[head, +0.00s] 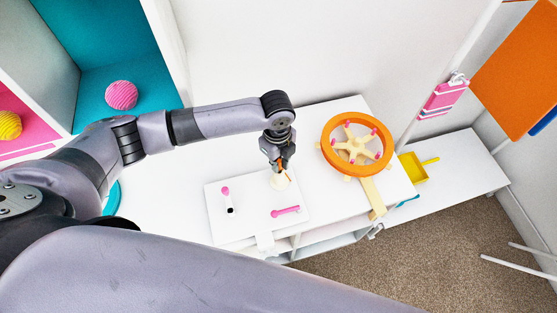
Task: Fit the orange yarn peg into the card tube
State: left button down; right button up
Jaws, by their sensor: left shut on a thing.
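My left gripper (280,166) points down over the white board on the low white table. It is shut on the orange yarn peg (286,174), of which only a small sliver shows between the dark fingers. The cream card tube (279,184) stands on the board right under the fingers. The fingers and peg overlap the tube's top in this view. I cannot tell whether the peg's tip is inside the tube or just above it. My right gripper is out of view.
The white board (215,236) carries a pink peg (226,191), a dark hole (230,211) and a pink lever (286,211). An orange ring (328,133) around a cream star stands to the right. A yellow scoop (412,167) lies farther right. Open shelves hold a pink ball (121,95).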

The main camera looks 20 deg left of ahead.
aim_at(278, 161)
pick_arm(q)
jog(key=shift+f+b, duration=0.4)
jog(key=shift+f, duration=0.55)
jog(key=c, duration=1.6)
grip_release()
jog(key=shift+s, duration=0.1)
jog(key=shift+o, duration=0.2)
jog(key=shift+r, duration=0.25)
notch_tip(278, 161, up, 12)
jog(key=shift+a+f, duration=0.1)
jog(key=shift+f, duration=0.1)
